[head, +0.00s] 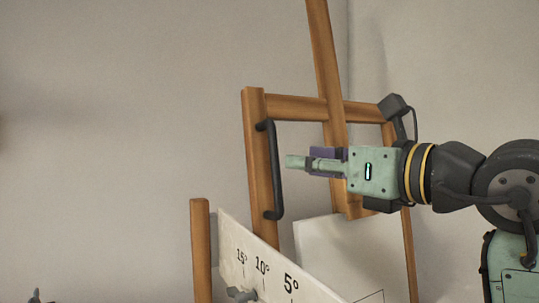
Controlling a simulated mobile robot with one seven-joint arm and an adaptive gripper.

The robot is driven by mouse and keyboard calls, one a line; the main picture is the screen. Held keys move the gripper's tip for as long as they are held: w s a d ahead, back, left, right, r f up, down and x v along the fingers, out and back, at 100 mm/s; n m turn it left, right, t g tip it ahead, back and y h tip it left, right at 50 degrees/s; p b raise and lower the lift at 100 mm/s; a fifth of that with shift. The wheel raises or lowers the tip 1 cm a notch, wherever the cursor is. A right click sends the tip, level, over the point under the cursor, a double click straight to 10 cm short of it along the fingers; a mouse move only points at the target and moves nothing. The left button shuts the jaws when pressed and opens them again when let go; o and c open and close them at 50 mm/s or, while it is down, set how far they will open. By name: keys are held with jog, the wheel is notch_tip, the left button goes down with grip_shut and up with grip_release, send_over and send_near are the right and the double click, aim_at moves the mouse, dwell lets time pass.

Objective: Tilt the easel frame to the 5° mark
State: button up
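The wooden easel frame (257,190) stands in the middle of the head view, with a top crossbar and a tall central mast. A black bar handle (276,172) runs upright along its left post. A white scale plate (275,272) at the bottom carries the marks 15°, 10° and 5° from left to right. A grey knob (241,294) sits at the lower edge, below the 15° and 10° marks. My pale green gripper (290,162) points left, its tips just right of the handle in the picture. I see the fingers side-on, so their opening and any contact are unclear.
A shorter wooden post (201,250) stands left of the scale plate. A white panel (335,250) is behind the plate, under the frame. A small dark object (36,297) is cut off at the bottom left. The wall area left of the easel is clear.

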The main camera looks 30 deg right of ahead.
aim_at(277, 159)
jog(key=w, duration=0.2)
jog(key=w+a+p, duration=0.1)
jog(key=w, duration=0.2)
jog(key=w+p, duration=0.1)
jog(key=w, duration=0.2)
jog(key=shift+w+a, duration=0.15)
jog(key=shift+w, duration=0.1)
jog(key=shift+c, duration=0.6)
grip_shut()
jog(key=shift+s, duration=0.1)
